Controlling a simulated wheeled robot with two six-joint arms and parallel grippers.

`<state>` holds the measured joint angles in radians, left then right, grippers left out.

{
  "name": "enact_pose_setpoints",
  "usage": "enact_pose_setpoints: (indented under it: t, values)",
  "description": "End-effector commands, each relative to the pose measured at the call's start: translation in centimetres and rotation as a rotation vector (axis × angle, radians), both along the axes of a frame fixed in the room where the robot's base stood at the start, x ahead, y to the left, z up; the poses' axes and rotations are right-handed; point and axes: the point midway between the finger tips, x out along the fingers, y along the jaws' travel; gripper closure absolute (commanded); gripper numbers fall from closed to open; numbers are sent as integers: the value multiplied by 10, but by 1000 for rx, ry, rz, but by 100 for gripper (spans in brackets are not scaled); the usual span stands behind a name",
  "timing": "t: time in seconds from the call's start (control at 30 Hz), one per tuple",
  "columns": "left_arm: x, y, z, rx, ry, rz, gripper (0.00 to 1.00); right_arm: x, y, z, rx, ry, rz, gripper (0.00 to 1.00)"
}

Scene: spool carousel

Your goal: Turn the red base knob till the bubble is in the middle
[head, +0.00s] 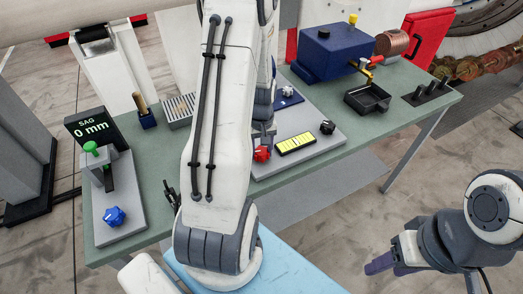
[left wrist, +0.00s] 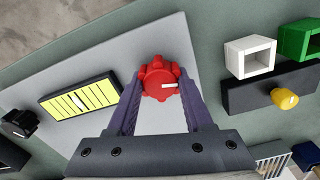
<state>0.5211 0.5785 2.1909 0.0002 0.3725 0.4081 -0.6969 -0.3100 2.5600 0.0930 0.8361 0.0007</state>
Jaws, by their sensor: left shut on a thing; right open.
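The red base knob (left wrist: 158,82) has a lobed rim and a white mark pointing right in the left wrist view. It sits on a grey base plate (left wrist: 95,60); the knob also shows in the head view (head: 262,154). My left gripper (left wrist: 160,76) is shut on the knob, one finger on each side. The yellow vial (left wrist: 80,100), in a dark frame with dark lines, lies on the plate left of the knob. A small pale bubble (left wrist: 78,102) shows near the vial's middle. My right gripper (head: 382,262) is open and empty, off the table at lower right.
A black knob (left wrist: 18,123) stands beyond the vial. The green table (head: 360,150) also holds a blue box (head: 325,52), a black tray (head: 367,97) and a plate with a blue knob (head: 114,216). A display (head: 90,130) reads SAG 0 mm. My left arm hides the table's middle.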

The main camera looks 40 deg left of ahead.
Motion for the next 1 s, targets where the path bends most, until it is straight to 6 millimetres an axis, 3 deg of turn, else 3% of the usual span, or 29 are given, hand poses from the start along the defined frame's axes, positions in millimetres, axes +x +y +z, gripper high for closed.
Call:
enact_pose_setpoints:
  t: [0.7, 0.73, 0.77, 0.8, 1.0]
  values:
    - [1, 1, 1, 1, -2, 75, 100, 0, 0, 1, 0, 0, 0, 50]
    - [1, 1, 1, 2, -3, 75, 37, 0, 0, 1, 0, 0, 0, 50]
    - [1, 1, 1, 1, -2, 75, 26, 0, 0, 1, 0, 0, 0, 50]
    - [1, 1, 1, 1, -2, 75, 19, 0, 0, 1, 0, 0, 0, 50]
    - [0, 0, 0, 1, -1, 74, 19, 0, 0, 1, 0, 0, 0, 50]
